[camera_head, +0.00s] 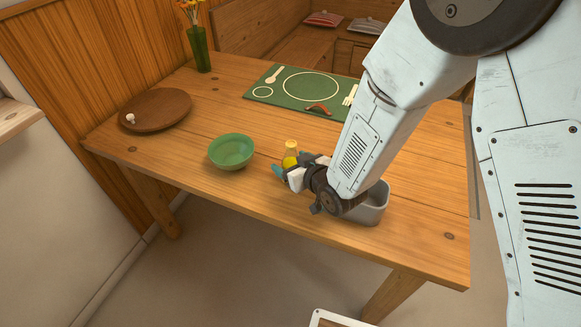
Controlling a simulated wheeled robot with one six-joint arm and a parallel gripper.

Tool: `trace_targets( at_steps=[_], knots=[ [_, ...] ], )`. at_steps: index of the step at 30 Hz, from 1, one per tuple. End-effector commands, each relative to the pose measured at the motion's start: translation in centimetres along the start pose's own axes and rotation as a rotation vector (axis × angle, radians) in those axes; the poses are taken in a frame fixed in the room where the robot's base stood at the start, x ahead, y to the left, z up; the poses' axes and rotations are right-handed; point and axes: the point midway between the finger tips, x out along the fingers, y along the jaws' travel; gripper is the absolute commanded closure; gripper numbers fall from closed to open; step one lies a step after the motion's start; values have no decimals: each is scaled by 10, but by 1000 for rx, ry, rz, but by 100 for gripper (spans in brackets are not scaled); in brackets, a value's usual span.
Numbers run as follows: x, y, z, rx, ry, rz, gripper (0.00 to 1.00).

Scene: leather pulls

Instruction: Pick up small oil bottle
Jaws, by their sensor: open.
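The small oil bottle (291,148) stands upright on the wooden table, with yellow oil in its body and a pale yellow cap. My gripper (289,165) is at the bottle, with its teal-tipped fingers low beside it. The jaws are open. The gripper body hides the bottle's lower right part. I cannot tell whether the fingers touch the bottle or lie around it.
A green bowl (231,151) stands just left of the gripper. A grey container (371,207) sits under my arm at the right. A wooden plate (157,109), a green vase (199,49) and a green placemat (262,95) lie farther off. The table's front edge is close.

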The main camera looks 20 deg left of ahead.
Motion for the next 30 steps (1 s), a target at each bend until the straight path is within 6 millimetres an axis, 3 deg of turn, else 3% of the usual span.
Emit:
trace_targets(
  at_steps=[8, 15, 25, 30],
  knots=[
    [5, 0, 0, 0, 0, 0, 26],
    [5, 0, 0, 0, 0, 0, 84],
    [4, 0, -4, 0, 2, 0, 84],
    [-2, 0, -18, -1, 4, 0, 84]
  ],
)
